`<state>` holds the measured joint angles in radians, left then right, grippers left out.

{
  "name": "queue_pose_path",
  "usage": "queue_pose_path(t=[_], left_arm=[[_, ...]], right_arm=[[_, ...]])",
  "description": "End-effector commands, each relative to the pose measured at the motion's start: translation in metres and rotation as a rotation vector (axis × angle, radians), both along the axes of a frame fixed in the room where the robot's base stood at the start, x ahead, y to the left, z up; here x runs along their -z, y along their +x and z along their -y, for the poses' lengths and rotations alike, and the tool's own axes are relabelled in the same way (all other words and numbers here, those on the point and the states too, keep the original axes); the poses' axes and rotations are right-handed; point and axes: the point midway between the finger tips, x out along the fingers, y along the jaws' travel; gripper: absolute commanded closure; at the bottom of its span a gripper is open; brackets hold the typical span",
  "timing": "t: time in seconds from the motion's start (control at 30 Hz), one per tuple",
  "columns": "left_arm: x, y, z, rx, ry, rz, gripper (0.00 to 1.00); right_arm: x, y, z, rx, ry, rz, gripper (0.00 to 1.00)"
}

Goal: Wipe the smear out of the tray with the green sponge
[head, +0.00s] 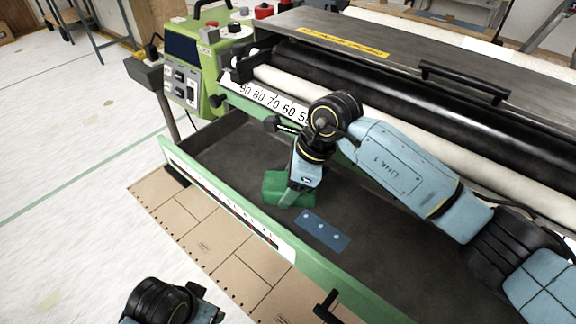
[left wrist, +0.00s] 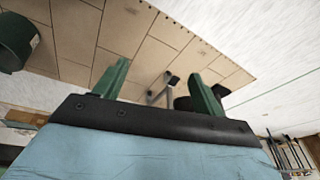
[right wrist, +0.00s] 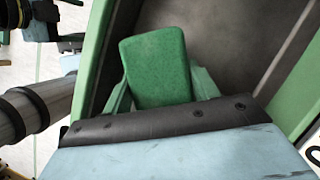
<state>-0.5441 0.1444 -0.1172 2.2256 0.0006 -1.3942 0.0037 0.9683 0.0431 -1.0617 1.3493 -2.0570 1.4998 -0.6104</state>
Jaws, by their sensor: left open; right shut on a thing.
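The green sponge (head: 273,189) is in the tray (head: 225,148), at or just above its dark floor; contact is unclear. My right gripper (head: 290,195) is shut on it, pointing down. In the right wrist view the sponge (right wrist: 157,68) sits between the fingers, with the tray floor (right wrist: 215,40) beyond. A flat blue patch with pale spots (head: 322,231) lies on the tray floor, right of the sponge; I cannot tell whether it is the smear. No other smear shows clearly. My left gripper is open and empty in the left wrist view (left wrist: 158,85), outside the tray.
The tray's green front wall (head: 335,285) has a black handle (head: 326,306). Rollers (head: 400,75) and a white number scale (head: 270,101) stand behind the tray. A green control unit (head: 205,75) is at the back left. Brown cardboard (head: 180,225) lies on the floor in front.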

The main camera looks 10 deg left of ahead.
Motion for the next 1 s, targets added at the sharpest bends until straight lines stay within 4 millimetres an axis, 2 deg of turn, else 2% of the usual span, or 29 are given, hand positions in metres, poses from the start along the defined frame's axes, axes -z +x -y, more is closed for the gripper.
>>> queue_pose_path(t=[0.03, 0.3, 0.63, 0.67, 0.8, 1.0], left_arm=[[0.006, 0.0, -0.003, 0.0, 0.007, -0.008, 0.3], [0.043, 0.0, -0.017, 0.002, 0.03, -0.027, 0.3], [0.05, 0.0, -0.019, 0.001, 0.033, -0.027, 0.3], [0.05, 0.0, -0.019, 0.001, 0.033, -0.027, 0.3], [0.05, -0.001, -0.019, 0.001, 0.033, -0.027, 0.3], [0.05, -0.001, -0.019, 0.002, 0.033, -0.027, 0.3]], right_arm=[[-0.008, 0.001, 0.0, 0.0, 0.0, 0.002, 0.64], [-0.031, 0.001, 0.001, 0.003, 0.0, 0.001, 0.64], [-0.032, 0.0, 0.002, 0.003, 0.0, 0.001, 0.64], [-0.032, 0.0, 0.002, 0.003, 0.0, 0.001, 0.45], [-0.032, 0.0, 0.002, 0.003, 0.0, 0.001, 0.63], [-0.032, 0.0, 0.001, 0.003, 0.0, 0.001, 0.64]])
